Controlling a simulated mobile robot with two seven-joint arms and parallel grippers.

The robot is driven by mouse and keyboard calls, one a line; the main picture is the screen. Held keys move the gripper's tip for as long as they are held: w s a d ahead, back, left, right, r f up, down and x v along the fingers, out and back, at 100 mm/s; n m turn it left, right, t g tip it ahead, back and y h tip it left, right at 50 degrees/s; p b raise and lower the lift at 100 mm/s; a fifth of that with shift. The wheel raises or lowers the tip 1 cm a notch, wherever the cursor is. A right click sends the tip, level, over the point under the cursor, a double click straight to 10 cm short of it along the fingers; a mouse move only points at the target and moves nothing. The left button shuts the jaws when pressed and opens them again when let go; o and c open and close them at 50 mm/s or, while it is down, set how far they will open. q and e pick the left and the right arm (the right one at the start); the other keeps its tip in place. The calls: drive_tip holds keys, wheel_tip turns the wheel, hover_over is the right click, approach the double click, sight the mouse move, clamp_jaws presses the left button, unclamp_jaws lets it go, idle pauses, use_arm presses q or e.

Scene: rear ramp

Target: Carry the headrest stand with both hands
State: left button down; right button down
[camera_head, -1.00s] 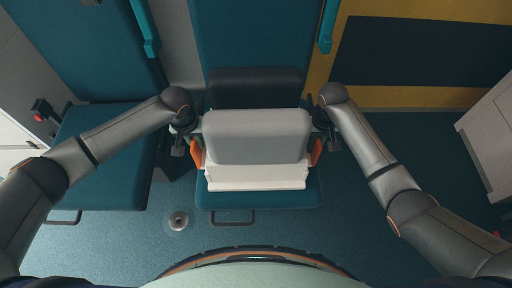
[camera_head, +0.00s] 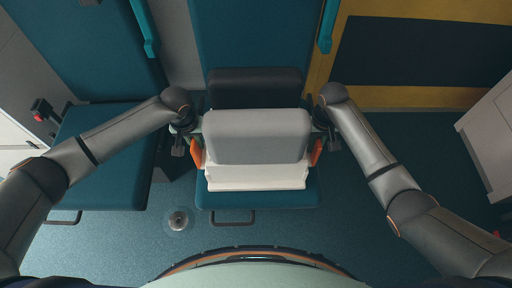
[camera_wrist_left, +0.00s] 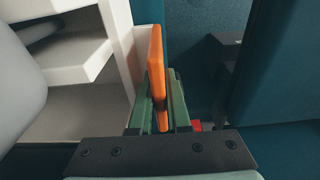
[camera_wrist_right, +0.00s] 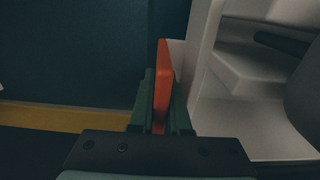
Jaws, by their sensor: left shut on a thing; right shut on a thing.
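The headrest stand (camera_head: 255,177) is a white frame with a grey cushion (camera_head: 255,135) on top and an orange handle on each side. It is in the middle of the head view, over a teal seat. My left gripper (camera_wrist_left: 159,105) is shut on the left orange handle (camera_wrist_left: 156,62), with its green fingers on either side of it. My right gripper (camera_wrist_right: 162,108) is shut on the right orange handle (camera_wrist_right: 163,75) the same way. In the head view the fingertips are hard to make out. Whether the stand touches the seat cannot be told.
The teal seat (camera_head: 270,200) lies under the stand, with a black headrest (camera_head: 255,82) behind it. Another teal seat (camera_head: 105,180) is to the left. White cabinets stand at both edges. Open floor (camera_head: 350,235) shows in front and to the right.

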use_arm(q)
drive_tip(key=shift+w+r, duration=0.15)
drive_tip(key=shift+r, duration=0.1)
use_arm(e)
drive_tip(key=shift+w+r, duration=0.15)
drive_tip(key=shift+r, duration=0.05)
use_arm(q)
drive_tip(key=shift+r, duration=0.1)
use_arm(e)
drive_tip(key=shift+r, duration=0.15)
